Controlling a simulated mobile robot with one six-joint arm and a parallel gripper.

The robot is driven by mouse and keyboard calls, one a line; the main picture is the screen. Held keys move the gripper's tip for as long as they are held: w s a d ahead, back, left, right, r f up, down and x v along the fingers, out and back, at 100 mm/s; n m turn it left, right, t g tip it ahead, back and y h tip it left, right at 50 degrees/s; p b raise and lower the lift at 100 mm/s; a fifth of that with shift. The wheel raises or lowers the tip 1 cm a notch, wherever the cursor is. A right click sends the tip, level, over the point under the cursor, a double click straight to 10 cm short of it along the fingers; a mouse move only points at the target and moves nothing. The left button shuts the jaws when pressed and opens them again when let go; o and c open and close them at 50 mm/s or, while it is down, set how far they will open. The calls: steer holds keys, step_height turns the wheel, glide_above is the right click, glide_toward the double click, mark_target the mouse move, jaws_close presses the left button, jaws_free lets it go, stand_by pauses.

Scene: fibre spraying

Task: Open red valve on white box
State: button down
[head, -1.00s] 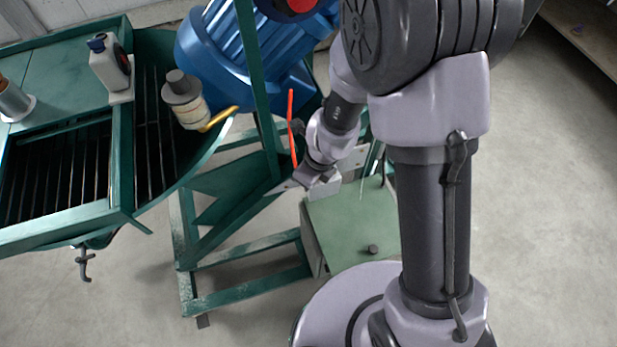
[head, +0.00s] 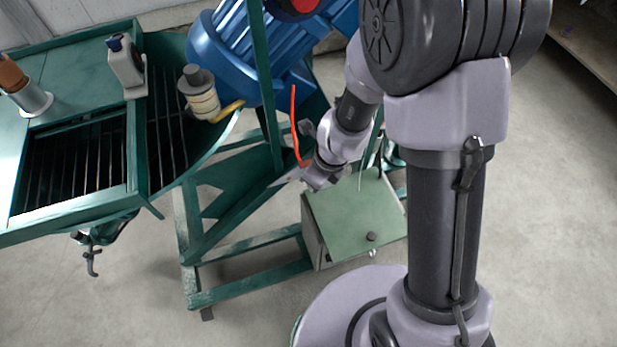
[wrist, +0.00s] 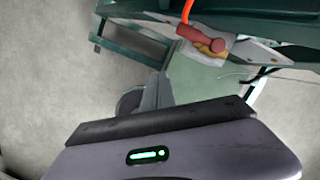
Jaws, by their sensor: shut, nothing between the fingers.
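The red valve (wrist: 200,38) shows in the wrist view at the upper middle, a red handle with a round end at its right. It sits on a small white box (wrist: 218,45) with a yellowish part beneath the handle. My gripper (wrist: 157,90) is shut and empty, below and left of the valve and apart from it in the picture. In the head view my gripper (head: 318,180) is at the end of the orange hose, above the green cabinet. The valve and white box are hidden or too small to make out there.
An orange hose (head: 294,115) runs down to the valve area. A green frame (head: 240,283) and a green cabinet (head: 350,220) stand close by. A blue motor (head: 255,55) is above. A bottle (head: 126,65) stands on the green machine at left. The floor at right is clear.

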step_height(320, 180, up, 6)
steer(key=p, duration=0.3)
steer(key=shift+d+p, duration=0.3)
steer(key=shift+d, duration=0.05)
steer(key=shift+s, duration=0.1)
